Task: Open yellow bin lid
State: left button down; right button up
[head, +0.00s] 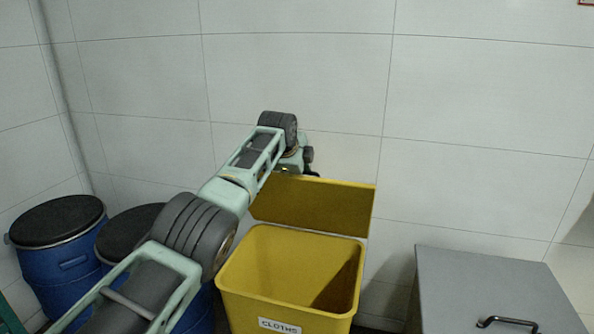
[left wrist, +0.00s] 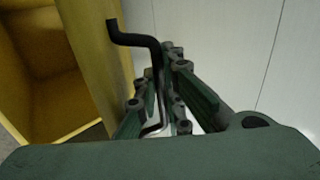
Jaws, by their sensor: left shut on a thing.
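The yellow bin (head: 230,270) stands below my left arm, with a label reading "CLOTHS" on its front. Its yellow lid (head: 335,205) is raised at the back, standing steeply above the open mouth. My left gripper (left wrist: 158,90) is shut on the black lid handle (left wrist: 135,38), which passes between its fingers in the left wrist view. In the head view the gripper is at the lid's upper left edge, mostly hidden by my arm and the lid. The right gripper is not in view.
Blue drums with black lids (head: 58,222) stand left of the bin, partly behind my arm. A grey cabinet (head: 480,280) with a black handle stands at the right. A tiled wall (head: 300,70) is close behind the bin.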

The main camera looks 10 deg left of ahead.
pick_arm(q)
jog(key=c, duration=2)
grip_release()
jog(key=shift+w+r+t, duration=0.8)
jog(key=shift+w+r, duration=0.3)
jog(key=shift+r, duration=0.05)
jog(key=o, duration=0.4)
jog(key=shift+w+d+f, duration=0.1)
jog(key=shift+f, duration=0.05)
jog(key=shift+c, duration=0.2)
jog(key=shift+f, duration=0.15)
jog(key=shift+f, duration=0.1)
jog(key=shift+c, duration=0.4)
